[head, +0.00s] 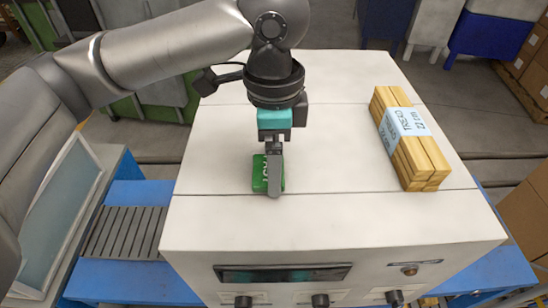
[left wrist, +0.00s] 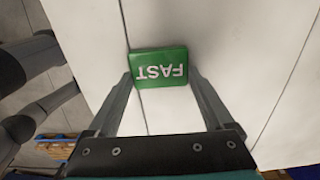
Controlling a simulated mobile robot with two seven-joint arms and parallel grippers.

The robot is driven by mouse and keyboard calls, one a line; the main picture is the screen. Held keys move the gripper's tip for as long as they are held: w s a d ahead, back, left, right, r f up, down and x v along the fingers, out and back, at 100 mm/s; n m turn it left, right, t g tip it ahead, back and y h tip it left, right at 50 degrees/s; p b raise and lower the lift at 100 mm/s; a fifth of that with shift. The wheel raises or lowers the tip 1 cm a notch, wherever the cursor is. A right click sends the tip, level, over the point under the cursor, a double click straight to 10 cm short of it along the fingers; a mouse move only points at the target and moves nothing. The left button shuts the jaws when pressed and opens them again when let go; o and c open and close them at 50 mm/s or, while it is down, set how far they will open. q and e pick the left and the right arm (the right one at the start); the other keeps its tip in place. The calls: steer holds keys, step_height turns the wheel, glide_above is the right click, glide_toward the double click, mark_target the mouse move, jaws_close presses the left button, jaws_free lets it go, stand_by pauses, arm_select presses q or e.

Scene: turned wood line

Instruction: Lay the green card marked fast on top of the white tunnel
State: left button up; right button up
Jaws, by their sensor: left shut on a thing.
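The green card marked FAST (head: 262,173) is at the top of the white tunnel (head: 335,222), left of its middle. My left gripper (head: 273,188) points down from above and is shut on the card. One finger covers part of the card in the head view. In the left wrist view the card (left wrist: 159,67) lies between the two fingertips, its white lettering upside down, with the tunnel top (left wrist: 240,35) behind it. I cannot tell whether the card touches the surface. My right gripper is not in view.
A banded bundle of wooden sticks with a light blue label (head: 405,122) lies on the right side of the tunnel top. The top between card and bundle is clear. Knobs and a dark display (head: 283,274) are on the tunnel's front. A roller conveyor (head: 125,232) stands at left.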

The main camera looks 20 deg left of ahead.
arm_select(q)
steer(key=o, duration=1.1)
steer(key=shift+f, duration=0.1)
steer(key=shift+c, duration=0.2)
step_height(320, 180, up, 12)
steer(key=shift+p, duration=0.4)
